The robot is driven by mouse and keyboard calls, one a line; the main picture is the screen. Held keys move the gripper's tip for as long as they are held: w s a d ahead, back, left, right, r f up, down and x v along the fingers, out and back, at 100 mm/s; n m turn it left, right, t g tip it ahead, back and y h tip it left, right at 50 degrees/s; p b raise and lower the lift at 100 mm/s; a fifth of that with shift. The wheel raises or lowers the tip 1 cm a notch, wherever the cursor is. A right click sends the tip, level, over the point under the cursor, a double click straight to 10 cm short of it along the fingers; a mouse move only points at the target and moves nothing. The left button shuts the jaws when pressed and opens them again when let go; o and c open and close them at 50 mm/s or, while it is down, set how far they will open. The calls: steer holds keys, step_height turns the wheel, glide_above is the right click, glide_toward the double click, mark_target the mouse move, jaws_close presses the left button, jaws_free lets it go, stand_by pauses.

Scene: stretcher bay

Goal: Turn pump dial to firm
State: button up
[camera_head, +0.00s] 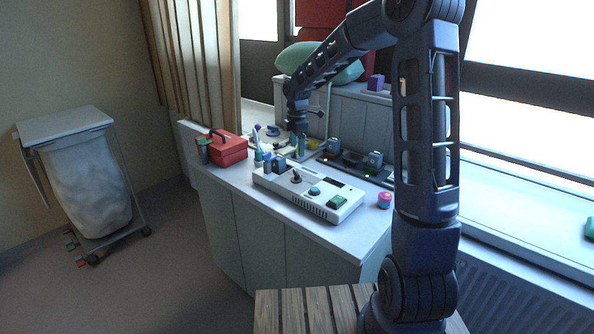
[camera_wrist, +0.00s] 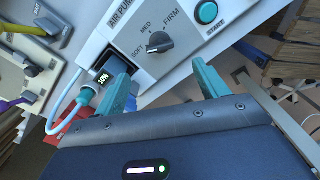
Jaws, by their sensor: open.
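The white air pump unit (camera_head: 300,203) lies on the counter in the head view. Its dark grey pump dial (camera_wrist: 158,43) is in the upper middle of the wrist view, ringed by the labels SOFT, MED and FIRM. The dial's bar looks turned toward the SOFT side, though its exact pointing is hard to tell. The dial also shows small in the head view (camera_head: 296,177). My gripper (camera_wrist: 160,72) is open and empty, its two teal fingers apart and short of the dial, one on each side in the wrist view. In the head view, my gripper (camera_head: 300,146) is small above the counter.
A teal START button (camera_wrist: 207,12) is right of the dial. On the counter are a red box (camera_head: 228,149), a pink-purple pot (camera_head: 384,200) and a dark charger strip (camera_head: 352,166). The counter's front edge is clear.

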mark_target(297, 172)
step_height(297, 172, down, 11)
steer(key=shift+a+r, duration=0.1)
stand_by(0.5)
steer(key=c, duration=1)
